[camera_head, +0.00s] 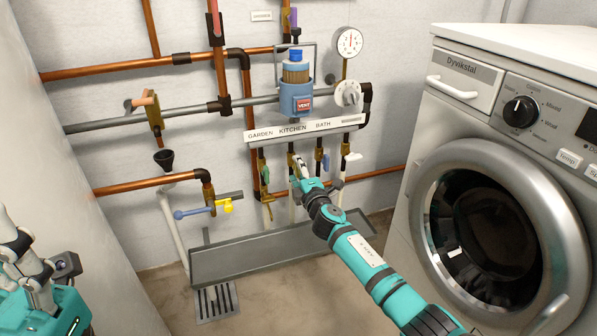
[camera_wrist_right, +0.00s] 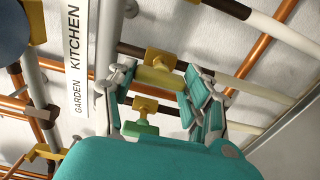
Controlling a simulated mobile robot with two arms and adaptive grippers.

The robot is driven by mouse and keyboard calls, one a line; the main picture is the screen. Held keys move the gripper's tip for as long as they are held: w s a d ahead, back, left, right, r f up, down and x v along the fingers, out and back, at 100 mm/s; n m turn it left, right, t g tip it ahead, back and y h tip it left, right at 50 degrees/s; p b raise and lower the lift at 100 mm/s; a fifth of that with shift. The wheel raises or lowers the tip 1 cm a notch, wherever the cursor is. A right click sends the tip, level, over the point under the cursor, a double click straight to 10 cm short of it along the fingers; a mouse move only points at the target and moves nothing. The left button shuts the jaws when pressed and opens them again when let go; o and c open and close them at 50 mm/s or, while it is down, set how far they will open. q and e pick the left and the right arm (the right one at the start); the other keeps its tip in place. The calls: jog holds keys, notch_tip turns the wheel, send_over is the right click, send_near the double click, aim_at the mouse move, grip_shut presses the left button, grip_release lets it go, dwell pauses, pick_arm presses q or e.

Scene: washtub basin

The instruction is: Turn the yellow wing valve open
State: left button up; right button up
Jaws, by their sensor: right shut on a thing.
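My right gripper (camera_head: 301,168) reaches the middle pipe under the word KITCHEN on the white label strip (camera_head: 305,128). In the right wrist view, its teal-and-grey fingers (camera_wrist_right: 163,88) stand on either side of a yellow valve (camera_wrist_right: 160,76) and are shut on it. In the head view the gripper hides most of that valve, so its wing's angle cannot be told. A green valve handle (camera_wrist_right: 140,128) sits beside it, and also shows in the head view (camera_head: 265,174). My left gripper (camera_head: 22,262) is partly in view at the left edge; its jaws are unclear.
A blue lever and yellow tap (camera_head: 227,206) sit lower left above a grey trough (camera_head: 270,252). A blue-handled valve (camera_head: 325,162) and a white-handled one (camera_head: 352,157) are close on the right. A washing machine (camera_head: 500,220) stands further right.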

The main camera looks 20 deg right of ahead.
jog(key=shift+a, duration=0.1)
jog(key=o, duration=1.1)
jog(key=shift+o, duration=0.4)
jog(key=shift+s, duration=0.1)
jog(key=s, duration=1.2)
jog(key=shift+d, duration=0.25)
jog(key=shift+w, duration=0.1)
